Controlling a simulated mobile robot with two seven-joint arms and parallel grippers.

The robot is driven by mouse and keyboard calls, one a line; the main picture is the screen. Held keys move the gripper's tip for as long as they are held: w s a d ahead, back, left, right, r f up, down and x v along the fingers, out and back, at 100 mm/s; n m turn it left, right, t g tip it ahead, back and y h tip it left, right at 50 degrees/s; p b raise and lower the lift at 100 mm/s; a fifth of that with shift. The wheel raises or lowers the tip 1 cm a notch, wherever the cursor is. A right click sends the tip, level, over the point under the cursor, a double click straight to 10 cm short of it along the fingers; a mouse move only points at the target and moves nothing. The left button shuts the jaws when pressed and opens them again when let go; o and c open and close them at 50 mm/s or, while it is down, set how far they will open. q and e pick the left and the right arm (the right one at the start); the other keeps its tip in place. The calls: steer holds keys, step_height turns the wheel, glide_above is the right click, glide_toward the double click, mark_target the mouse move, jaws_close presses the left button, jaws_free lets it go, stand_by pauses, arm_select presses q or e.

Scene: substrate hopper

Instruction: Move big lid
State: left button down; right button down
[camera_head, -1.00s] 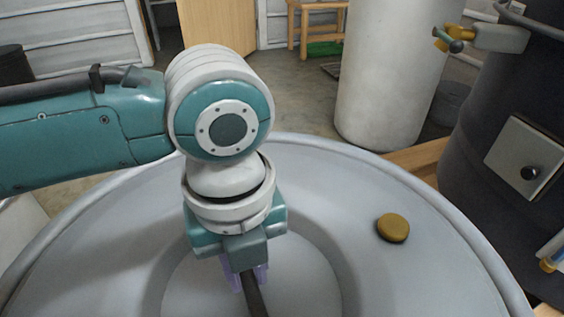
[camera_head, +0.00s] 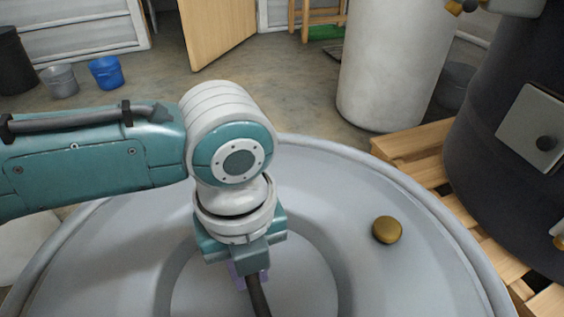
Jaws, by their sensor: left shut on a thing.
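The big lid (camera_head: 385,275) is a wide, round, light grey disc with a raised rim and a recessed centre. It fills the lower part of the head view, and its near edge is cut off. A brass-coloured cap (camera_head: 387,230) sits on its right side. My left gripper (camera_head: 250,280) points down over the lid's centre, shut on the dark bar-like handle (camera_head: 260,297). The fingertips are partly hidden by the wrist. My right gripper is not in view.
A dark tank (camera_head: 500,130) stands close at the right on a wooden pallet (camera_head: 412,143). A white cylinder (camera_head: 388,65) stands behind the lid. Blue (camera_head: 105,72) and grey (camera_head: 60,80) buckets stand at the back left. Open floor lies between.

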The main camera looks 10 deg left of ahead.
arm_select(q)
steer(key=shift+w+f, duration=0.1)
steer(key=shift+f, duration=0.25)
steer(key=c, duration=0.8)
jaws_free()
steer(key=shift+o, duration=0.2)
